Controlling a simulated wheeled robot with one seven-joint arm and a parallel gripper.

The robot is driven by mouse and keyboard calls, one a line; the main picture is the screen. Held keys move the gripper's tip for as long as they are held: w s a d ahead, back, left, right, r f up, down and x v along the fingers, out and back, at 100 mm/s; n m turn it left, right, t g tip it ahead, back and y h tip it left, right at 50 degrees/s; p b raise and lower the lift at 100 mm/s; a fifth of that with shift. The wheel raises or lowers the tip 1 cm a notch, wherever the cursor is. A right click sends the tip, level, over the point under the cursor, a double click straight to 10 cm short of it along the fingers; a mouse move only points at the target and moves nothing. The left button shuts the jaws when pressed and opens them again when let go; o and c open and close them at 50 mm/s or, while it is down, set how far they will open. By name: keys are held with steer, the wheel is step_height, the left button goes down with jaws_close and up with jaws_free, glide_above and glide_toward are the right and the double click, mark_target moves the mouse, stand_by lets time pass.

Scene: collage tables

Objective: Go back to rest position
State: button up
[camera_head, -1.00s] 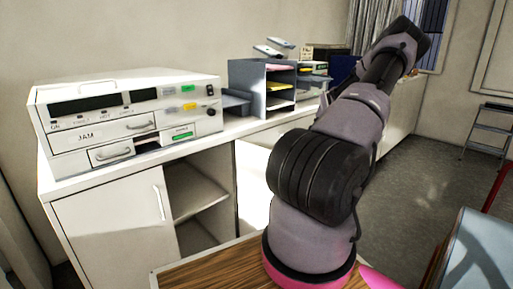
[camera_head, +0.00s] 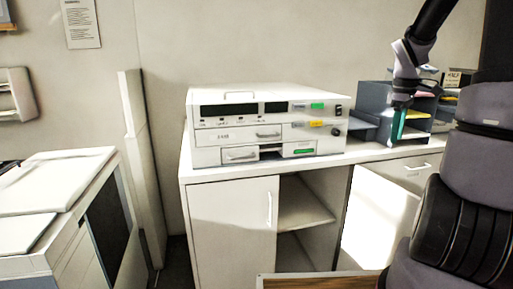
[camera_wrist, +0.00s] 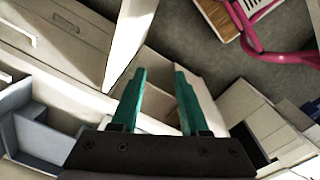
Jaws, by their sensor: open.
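My gripper (camera_head: 398,125) hangs pointing down at the right of the head view, in front of the grey paper organizer (camera_head: 372,98). Its teal fingers are apart with nothing between them in the wrist view (camera_wrist: 160,92). The thick lower part of my arm fills the right edge of the head view.
A white machine (camera_head: 265,125) with drawers and green labels stands on a white cabinet (camera_head: 232,215) with open shelves. A large copier (camera_head: 60,215) stands at the left. The wrist view shows a pink tubular frame (camera_wrist: 275,50) near a wooden surface (camera_wrist: 216,18).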

steer(key=s+a+r+m+t+y, duration=0.1)
steer(key=s+a+r+m+t, duration=0.2)
steer(key=s+a+r+m, duration=0.3)
steer(key=s+a+r+m+t+y, duration=0.1)
steer(key=s+a+r+m+t, duration=0.2)
steer(key=s+a+r+m, duration=0.3)
steer(key=shift+s+a+r+t+y, duration=0.3)
steer(key=shift+s+a+r, duration=0.3)
steer(key=shift+s+a, duration=2.2)
steer(key=shift+w+a, duration=0.1)
